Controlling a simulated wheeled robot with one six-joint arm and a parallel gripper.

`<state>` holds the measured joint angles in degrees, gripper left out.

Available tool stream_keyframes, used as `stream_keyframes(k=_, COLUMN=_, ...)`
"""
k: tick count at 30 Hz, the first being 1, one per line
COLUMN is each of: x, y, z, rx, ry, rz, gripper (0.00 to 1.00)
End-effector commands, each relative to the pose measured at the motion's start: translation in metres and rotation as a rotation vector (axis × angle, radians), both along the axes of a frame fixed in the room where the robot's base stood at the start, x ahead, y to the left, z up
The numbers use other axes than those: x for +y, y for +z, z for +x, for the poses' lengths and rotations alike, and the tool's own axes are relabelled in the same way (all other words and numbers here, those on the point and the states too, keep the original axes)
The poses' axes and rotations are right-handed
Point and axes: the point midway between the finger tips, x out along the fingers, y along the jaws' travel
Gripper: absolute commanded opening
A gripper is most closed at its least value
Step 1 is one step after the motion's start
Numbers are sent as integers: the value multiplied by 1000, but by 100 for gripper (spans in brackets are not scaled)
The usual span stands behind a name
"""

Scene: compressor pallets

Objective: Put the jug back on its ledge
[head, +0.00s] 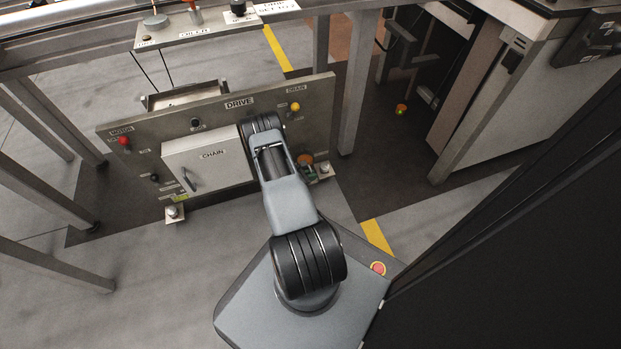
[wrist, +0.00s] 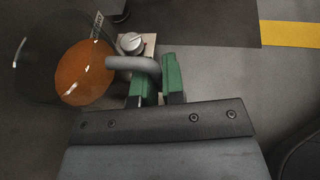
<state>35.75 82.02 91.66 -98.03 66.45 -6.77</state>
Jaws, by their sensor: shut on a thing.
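The jug (wrist: 83,72) is a clear vessel with orange-brown liquid in it, at the upper left of the wrist view. Its grey handle (wrist: 128,62) runs between the green fingers of my gripper (wrist: 158,78), which is shut on it. In the head view the jug (head: 306,158) is a small brown patch beside my gripper (head: 310,173), partly hidden by my arm, low by the right end of the DRIVE panel. A ledge (head: 215,33) with labels and several small items runs above the panel. I cannot tell which spot there belongs to the jug.
The DRIVE panel (head: 240,119) carries a CHAIN box (head: 205,160), a red knob (head: 124,141) and a yellow knob (head: 295,107). A small plate with a metal knob (wrist: 131,42) is close to the jug. Metal posts (head: 358,85) stand right. Floor at front left is clear.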

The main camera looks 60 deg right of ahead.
Motion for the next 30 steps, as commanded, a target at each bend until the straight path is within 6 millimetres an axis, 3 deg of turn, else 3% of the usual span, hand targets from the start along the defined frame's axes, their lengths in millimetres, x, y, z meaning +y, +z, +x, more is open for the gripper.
stream_keyframes(k=11, x=0, y=-4, z=0, rx=0, ry=1, rz=-1, gripper=0)
stream_keyframes(k=12, x=0, y=-4, z=0, rx=0, ry=1, rz=0, gripper=12)
stream_keyframes(k=19, x=0, y=-4, z=0, rx=0, ry=1, rz=0, gripper=34)
stream_keyframes(k=30, x=4, y=3, z=3, rx=-1, ry=3, rz=-1, gripper=35)
